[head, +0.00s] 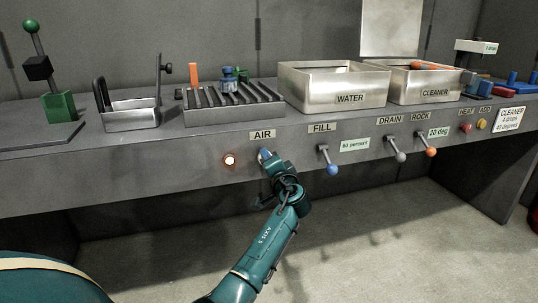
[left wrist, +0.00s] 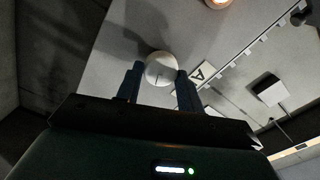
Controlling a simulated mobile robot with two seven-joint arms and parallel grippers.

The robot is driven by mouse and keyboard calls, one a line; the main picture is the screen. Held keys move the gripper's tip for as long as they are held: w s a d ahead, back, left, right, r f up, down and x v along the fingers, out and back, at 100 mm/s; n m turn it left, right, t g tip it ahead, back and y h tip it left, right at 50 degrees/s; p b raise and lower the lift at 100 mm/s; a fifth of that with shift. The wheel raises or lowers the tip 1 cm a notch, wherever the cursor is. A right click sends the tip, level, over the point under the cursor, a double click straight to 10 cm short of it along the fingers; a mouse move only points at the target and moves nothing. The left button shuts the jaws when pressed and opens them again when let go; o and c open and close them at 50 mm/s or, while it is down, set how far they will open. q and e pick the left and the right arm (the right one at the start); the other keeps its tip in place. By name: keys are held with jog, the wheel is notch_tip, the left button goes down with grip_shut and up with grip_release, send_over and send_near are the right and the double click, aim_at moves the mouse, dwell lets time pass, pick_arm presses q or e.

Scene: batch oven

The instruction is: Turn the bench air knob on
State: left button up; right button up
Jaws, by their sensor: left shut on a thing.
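The AIR label (head: 262,134) is on the front face of the bench (head: 190,152). My left gripper (head: 265,154) is at the bench face just below that label and hides the knob there in the head view. In the left wrist view the air knob (left wrist: 160,69) is a round, pale knob with a short dark line on its face. The fingers of my left gripper (left wrist: 158,84) are on either side of it, shut on it. A round lamp (head: 230,160) left of the knob glows; its edge also shows in the left wrist view (left wrist: 216,3). My right gripper is out of view.
To the right on the bench face are the blue FILL lever (head: 332,169), the grey DRAIN lever (head: 400,156) and the orange ROCK lever (head: 431,152). A rack (head: 235,116), the WATER tank (head: 350,98) and the CLEANER tank (head: 436,94) stand on top.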

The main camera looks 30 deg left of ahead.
pick_arm(q)
jog(key=m+p, duration=0.3)
jog(key=m, duration=0.1)
jog(key=shift+f+m, duration=0.15)
jog(key=shift+m, duration=0.15)
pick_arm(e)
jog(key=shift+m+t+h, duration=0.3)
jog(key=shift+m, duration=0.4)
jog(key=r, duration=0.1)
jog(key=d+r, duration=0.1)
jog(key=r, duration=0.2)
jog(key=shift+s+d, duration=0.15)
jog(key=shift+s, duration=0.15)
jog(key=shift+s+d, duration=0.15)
pick_arm(q)
jog(key=o, duration=0.8)
jog(key=shift+o, duration=0.8)
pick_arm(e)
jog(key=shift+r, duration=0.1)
pick_arm(q)
jog(key=shift+d, duration=0.1)
jog(key=p+v, duration=0.1)
jog(key=v, duration=1.2)
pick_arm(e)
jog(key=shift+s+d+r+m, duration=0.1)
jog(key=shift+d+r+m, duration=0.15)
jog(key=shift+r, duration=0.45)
